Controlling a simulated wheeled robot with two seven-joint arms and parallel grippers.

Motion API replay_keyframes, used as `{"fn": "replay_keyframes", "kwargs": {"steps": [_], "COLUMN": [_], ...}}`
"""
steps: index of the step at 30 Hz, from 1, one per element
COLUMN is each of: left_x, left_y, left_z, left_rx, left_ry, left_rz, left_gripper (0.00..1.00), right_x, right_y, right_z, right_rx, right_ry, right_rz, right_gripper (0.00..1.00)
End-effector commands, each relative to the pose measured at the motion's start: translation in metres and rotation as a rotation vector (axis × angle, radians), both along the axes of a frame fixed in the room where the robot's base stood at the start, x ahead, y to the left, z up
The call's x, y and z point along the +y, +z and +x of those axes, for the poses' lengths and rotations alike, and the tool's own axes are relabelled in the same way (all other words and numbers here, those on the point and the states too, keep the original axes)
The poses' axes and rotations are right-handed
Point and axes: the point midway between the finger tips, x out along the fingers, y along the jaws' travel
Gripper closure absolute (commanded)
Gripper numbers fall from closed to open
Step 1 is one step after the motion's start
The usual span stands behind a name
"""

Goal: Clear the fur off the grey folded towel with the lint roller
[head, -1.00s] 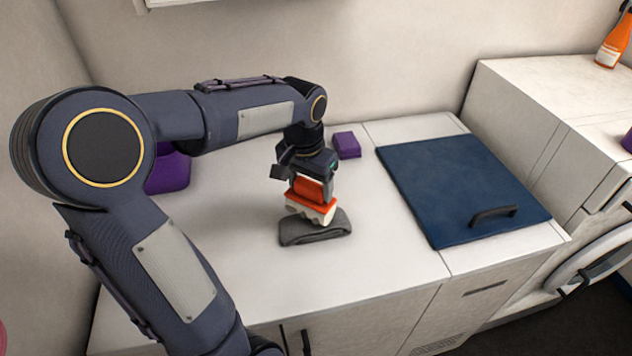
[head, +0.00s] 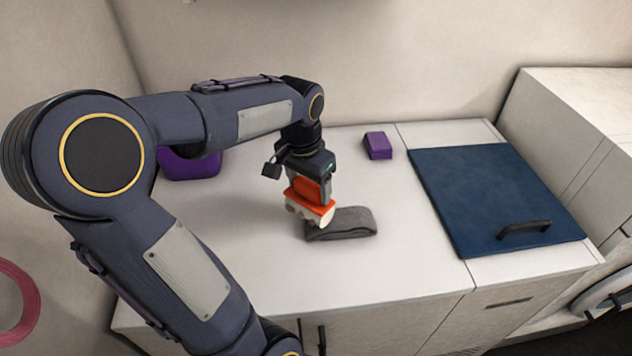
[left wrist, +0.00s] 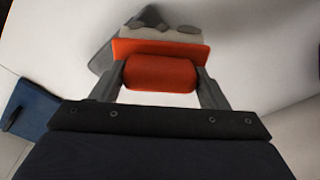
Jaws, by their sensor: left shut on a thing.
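The lint roller (head: 311,214) has an orange handle and a pale, lumpy roller head. My left gripper (head: 310,190) is shut on its handle and points down. The orange handle fills the space between the fingers in the left wrist view (left wrist: 160,73). The grey folded towel (head: 350,224) lies on the white counter. The roller head is at the towel's left end, partly beyond its edge; I cannot tell whether they touch. The towel is mostly hidden behind the roller in the left wrist view (left wrist: 103,57). Grey patches show at the roller head (left wrist: 150,18). My right gripper is not in view.
A purple block (head: 378,145) sits at the back of the white counter (head: 250,260). A dark blue panel with a black handle (head: 490,195) lies at the right. A purple container (head: 190,166) is partly behind my left arm. Counter around the towel is clear.

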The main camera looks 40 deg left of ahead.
Motion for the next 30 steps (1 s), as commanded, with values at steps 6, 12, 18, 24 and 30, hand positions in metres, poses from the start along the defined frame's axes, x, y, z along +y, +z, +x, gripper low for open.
{"fn": "replay_keyframes", "kwargs": {"steps": [6,12,18,24,30], "left_x": [-0.01,-0.014,-0.026,-0.033,-0.039], "left_y": [-0.002,-0.001,-0.001,-0.001,0.0], "left_z": [-0.007,-0.004,0.009,0.018,0.025], "left_rx": [-0.001,0.001,0.001,0.0,-0.002], "left_ry": [-0.001,-0.002,-0.005,-0.002,-0.003], "left_rz": [-0.001,-0.001,0.0,0.0,0.001], "left_gripper": [0.5,0.5,0.5,0.5,0.5], "right_x": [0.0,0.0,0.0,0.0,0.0], "right_y": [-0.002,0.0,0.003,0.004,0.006], "right_z": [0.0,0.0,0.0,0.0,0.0], "right_rx": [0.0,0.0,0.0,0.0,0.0], "right_ry": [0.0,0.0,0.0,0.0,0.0], "right_rz": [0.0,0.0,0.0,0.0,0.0], "right_gripper": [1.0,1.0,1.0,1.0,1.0]}}
